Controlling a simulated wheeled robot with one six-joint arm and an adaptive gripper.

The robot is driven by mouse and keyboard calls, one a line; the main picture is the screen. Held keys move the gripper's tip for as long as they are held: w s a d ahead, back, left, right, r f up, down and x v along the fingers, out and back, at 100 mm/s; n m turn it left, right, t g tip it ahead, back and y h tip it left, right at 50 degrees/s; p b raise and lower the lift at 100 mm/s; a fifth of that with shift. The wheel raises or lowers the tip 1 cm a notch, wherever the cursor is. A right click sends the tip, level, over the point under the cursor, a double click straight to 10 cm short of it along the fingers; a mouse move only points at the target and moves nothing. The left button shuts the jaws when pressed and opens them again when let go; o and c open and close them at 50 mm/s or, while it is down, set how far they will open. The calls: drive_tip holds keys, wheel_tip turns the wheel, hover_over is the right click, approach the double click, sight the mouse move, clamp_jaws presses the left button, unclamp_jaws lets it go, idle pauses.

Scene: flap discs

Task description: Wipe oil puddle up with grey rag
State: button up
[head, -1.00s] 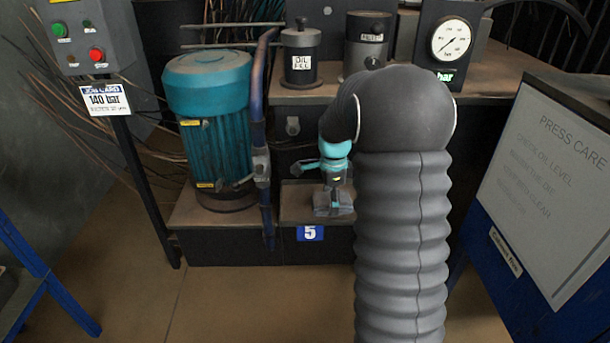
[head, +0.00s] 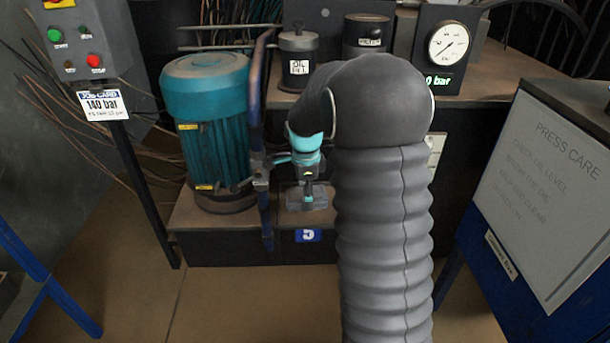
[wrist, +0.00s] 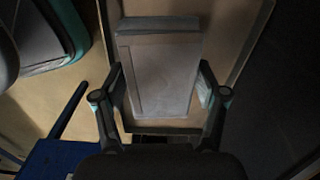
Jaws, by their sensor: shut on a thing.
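My gripper (head: 307,178) is low over the wooden ledge beside the teal motor, pointing down. Its fingers are shut on the grey rag (head: 296,200), a flat folded block. In the wrist view the rag (wrist: 160,80) fills the space between the two fingers (wrist: 162,98) and lies over the brown ledge surface. Whether the rag touches the ledge or hangs just above it I cannot tell. I cannot make out an oil puddle in either view; it may be hidden under the rag.
The teal motor (head: 208,130) and a blue upright pipe (head: 258,110) stand left of my gripper. An oil can (head: 298,62) and a gauge (head: 447,45) stand on the bench.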

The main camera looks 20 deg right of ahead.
drive_tip(key=shift+r+p, duration=1.55)
drive_tip(key=shift+r, duration=0.9)
